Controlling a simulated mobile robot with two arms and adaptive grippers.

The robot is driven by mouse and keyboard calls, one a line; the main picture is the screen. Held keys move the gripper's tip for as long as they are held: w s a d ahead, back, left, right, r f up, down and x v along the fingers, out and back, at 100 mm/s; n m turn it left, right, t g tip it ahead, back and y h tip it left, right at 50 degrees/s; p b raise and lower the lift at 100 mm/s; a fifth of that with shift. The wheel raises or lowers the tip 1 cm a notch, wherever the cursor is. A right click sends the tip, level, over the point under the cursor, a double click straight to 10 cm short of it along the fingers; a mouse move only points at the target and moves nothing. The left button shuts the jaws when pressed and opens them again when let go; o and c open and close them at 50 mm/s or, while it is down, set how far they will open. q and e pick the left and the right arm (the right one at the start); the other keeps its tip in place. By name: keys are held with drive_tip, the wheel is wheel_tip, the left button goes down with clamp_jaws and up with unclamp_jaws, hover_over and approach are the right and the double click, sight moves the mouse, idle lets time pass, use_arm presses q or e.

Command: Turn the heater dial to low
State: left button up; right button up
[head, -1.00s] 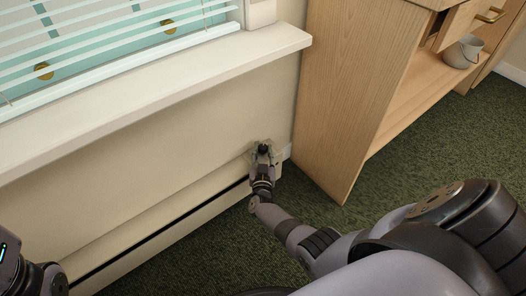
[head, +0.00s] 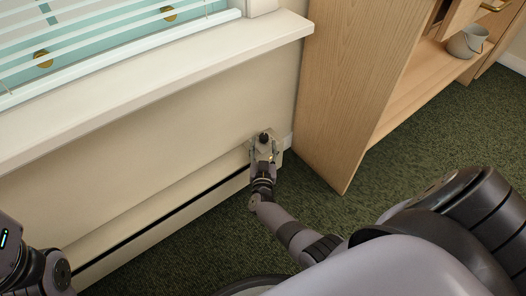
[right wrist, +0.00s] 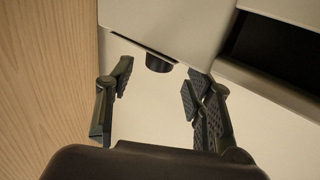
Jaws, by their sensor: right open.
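The heater (head: 150,165) is a long beige panel along the wall under the window sill. Its dial (head: 264,138) is a small black knob at the panel's right end, on a pale box; it also shows in the right wrist view (right wrist: 159,62). No pointer or marks can be read on it. My right gripper (head: 264,151) is open and empty, just in front of the dial. In the right wrist view my gripper (right wrist: 157,84) has its fingers spread left and right of the dial's line, with the dial beyond the tips, apart from them. My left gripper is out of view.
A wooden cabinet (head: 345,85) stands close to the right of the heater's end. A small grey bucket (head: 467,42) sits on its shelf. A white sill (head: 150,85) juts out above the heater. Green carpet (head: 440,135) is clear in front of the cabinet.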

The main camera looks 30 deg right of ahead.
drive_tip(key=v, duration=0.9)
